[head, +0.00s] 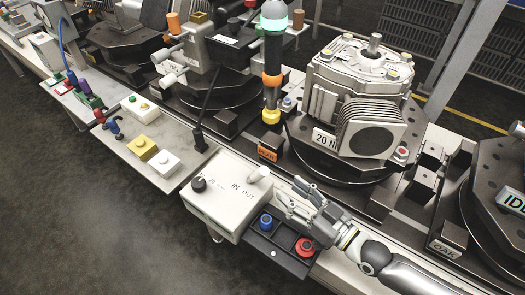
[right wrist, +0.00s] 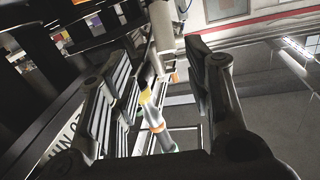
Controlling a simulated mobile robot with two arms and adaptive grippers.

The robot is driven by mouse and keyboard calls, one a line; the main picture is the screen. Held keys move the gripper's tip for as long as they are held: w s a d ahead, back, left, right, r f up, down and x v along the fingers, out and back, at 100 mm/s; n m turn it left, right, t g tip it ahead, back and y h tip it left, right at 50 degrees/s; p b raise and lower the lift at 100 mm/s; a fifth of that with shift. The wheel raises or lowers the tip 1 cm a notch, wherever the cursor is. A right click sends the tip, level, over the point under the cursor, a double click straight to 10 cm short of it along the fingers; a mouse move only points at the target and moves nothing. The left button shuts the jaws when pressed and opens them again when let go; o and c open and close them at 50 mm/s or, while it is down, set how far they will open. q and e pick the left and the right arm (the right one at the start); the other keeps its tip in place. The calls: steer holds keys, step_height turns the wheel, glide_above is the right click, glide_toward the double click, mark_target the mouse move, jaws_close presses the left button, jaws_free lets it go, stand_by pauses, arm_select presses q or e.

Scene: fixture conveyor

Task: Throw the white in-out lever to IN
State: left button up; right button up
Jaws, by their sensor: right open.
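The white in-out lever (head: 259,174) is a short stub on top of a white control box (head: 212,199) in the head view. It leans toward the upper right, above the printed words IN and OUT; I cannot tell for certain which setting it is at. My right gripper (head: 287,201) is open and empty, just right of the box and lever, with its fingers pointing left. In the right wrist view its two fingers (right wrist: 160,78) stand wide apart. A pale upright cylinder (right wrist: 163,26) shows beyond them; I cannot tell whether it is the lever. My left gripper is not in view.
A black knob (head: 199,184) sits left on the box. A dark tray with a blue button (head: 266,222) and red button (head: 305,246) lies below my gripper. Floor at lower left is clear.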

mark_target(262, 171)
steer(key=w+a, duration=0.1)
steer(key=a, duration=0.1)
steer(key=w+a+r+p, duration=0.1)
steer(key=w+a, duration=0.1)
steer(key=x, duration=0.3)
steer(key=shift+w+f, duration=0.15)
steer(key=shift+w, duration=0.05)
steer(key=shift+x, duration=0.95)
steer(key=c, duration=0.9)
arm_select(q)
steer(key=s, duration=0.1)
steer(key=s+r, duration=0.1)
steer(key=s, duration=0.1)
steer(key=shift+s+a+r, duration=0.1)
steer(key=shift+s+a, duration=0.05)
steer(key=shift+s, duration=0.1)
arm_select(e)
jaws_close()
